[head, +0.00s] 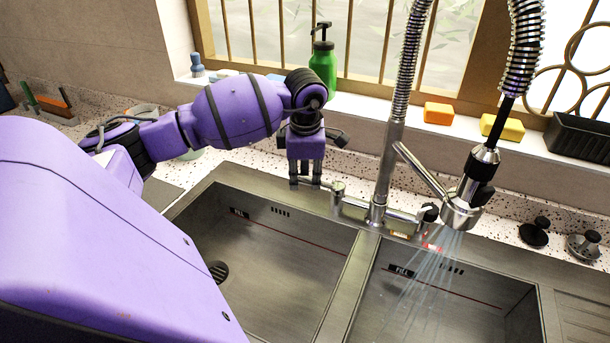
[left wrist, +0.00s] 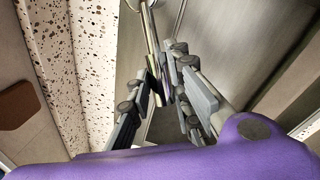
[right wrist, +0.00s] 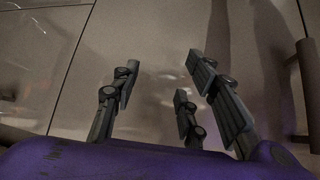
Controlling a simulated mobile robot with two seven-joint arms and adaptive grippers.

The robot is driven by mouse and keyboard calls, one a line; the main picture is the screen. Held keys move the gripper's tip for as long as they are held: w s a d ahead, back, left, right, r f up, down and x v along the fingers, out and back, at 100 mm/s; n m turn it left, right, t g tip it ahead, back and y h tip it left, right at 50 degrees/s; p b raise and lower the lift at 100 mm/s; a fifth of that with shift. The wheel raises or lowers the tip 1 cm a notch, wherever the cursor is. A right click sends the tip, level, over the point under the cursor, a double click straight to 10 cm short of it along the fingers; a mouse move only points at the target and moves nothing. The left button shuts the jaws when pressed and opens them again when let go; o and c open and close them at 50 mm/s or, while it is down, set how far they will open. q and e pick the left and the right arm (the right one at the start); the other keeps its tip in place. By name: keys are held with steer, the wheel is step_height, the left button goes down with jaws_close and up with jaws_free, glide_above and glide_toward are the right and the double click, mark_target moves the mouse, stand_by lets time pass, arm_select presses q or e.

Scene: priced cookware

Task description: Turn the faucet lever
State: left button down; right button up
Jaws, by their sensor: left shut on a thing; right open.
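The faucet (head: 389,160) is tall and chrome with a coiled spring hose, and stands behind the double sink. Water runs from its spray head (head: 462,212) into the right basin. A thin metal lever (head: 328,185) sticks out to the left of the faucet base. My left gripper (head: 307,186) points down over the back edge of the left basin, at the lever's outer end. In the left wrist view my left gripper (left wrist: 168,88) is shut on the lever (left wrist: 151,32), whose end lies between its fingers. My right gripper (right wrist: 162,78) is open and empty in front of a plain cabinet-like surface.
The left basin (head: 270,255) is empty. A green pump bottle (head: 323,62), an orange sponge (head: 438,113), a yellow sponge (head: 502,127) and a black basket (head: 580,138) stand along the windowsill.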

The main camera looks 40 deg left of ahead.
steer(key=shift+f, duration=0.1)
arm_select(q)
steer(key=shift+w+a+m+b, duration=0.35)
steer(key=shift+m+b, duration=0.15)
steer(key=w+m+b, duration=0.1)
steer(key=w+a+m+b, duration=0.1)
steer(key=m, duration=0.1)
steer(key=w+a+m+h+b, duration=0.1)
steer(key=m+b, duration=0.1)
steer(key=shift+w+r+t, duration=0.15)
steer(key=shift+t, duration=0.25)
arm_select(e)
steer(key=f, duration=0.1)
steer(key=s+f, duration=0.1)
steer(key=f, duration=0.3)
steer(key=shift+s+d, duration=0.3)
steer(key=shift+s, duration=0.05)
arm_select(q)
steer(key=shift+r, duration=0.1)
arm_select(e)
steer(key=shift+s+d+g, duration=0.1)
steer(key=shift+s+g, duration=0.1)
steer(key=shift+g, duration=0.1)
arm_select(q)
steer(key=c, duration=1.6)
jaws_free()
arm_select(e)
steer(key=shift+f, duration=0.1)
steer(key=shift+s, duration=0.15)
